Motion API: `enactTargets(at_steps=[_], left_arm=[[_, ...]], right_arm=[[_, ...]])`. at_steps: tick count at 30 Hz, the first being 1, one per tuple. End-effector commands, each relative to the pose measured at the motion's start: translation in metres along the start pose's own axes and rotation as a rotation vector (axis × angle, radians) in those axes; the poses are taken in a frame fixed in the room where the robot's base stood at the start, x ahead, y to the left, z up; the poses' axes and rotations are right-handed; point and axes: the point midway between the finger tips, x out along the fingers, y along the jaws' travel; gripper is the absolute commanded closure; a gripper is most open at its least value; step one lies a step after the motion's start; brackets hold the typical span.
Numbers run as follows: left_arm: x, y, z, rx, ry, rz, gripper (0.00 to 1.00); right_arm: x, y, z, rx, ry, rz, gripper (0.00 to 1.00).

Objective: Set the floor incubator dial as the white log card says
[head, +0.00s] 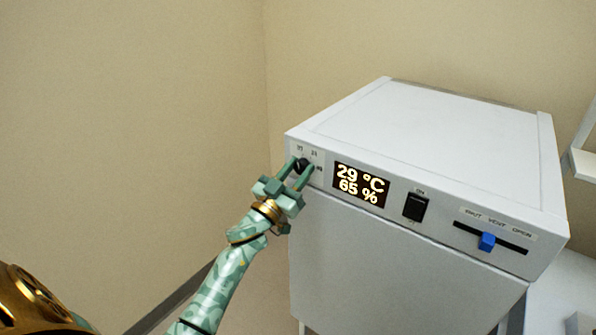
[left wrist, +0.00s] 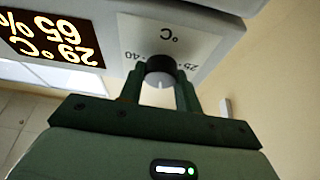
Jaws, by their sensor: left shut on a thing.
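The floor incubator (head: 400,270) is a white box with a control panel along its front top edge. Its black dial (head: 302,164) sits at the panel's left end, partly hidden by my left gripper (head: 297,170). In the left wrist view the dial (left wrist: 160,70) has a pale face with a white mark, between the two green fingers, which are shut on it. The dial plate carries °C and numbers, 40 and 25 among them. The display (head: 360,184) reads 29 °C and 65 %. The white log card is not in view. My right gripper is not in view.
Right of the display are a black rocker switch (head: 416,207) marked ON and a blue vent slider (head: 487,241) between SHUT and OPEN. A white shelf edge (head: 585,165) shows at the far right. Bare beige wall (head: 130,120) fills the left.

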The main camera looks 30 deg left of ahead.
Motion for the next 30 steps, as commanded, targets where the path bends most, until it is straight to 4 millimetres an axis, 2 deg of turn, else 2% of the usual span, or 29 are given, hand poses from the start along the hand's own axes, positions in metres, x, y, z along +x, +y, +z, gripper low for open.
enactTargets(at_steps=[17,30], left_arm=[[0.0,-0.002,-0.001,0.509,-0.002,0.212,0.89],[0.001,-0.002,-0.002,0.893,-0.002,0.372,0.89]], right_arm=[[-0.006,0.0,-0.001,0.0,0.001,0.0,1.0],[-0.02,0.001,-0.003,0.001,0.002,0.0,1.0]])
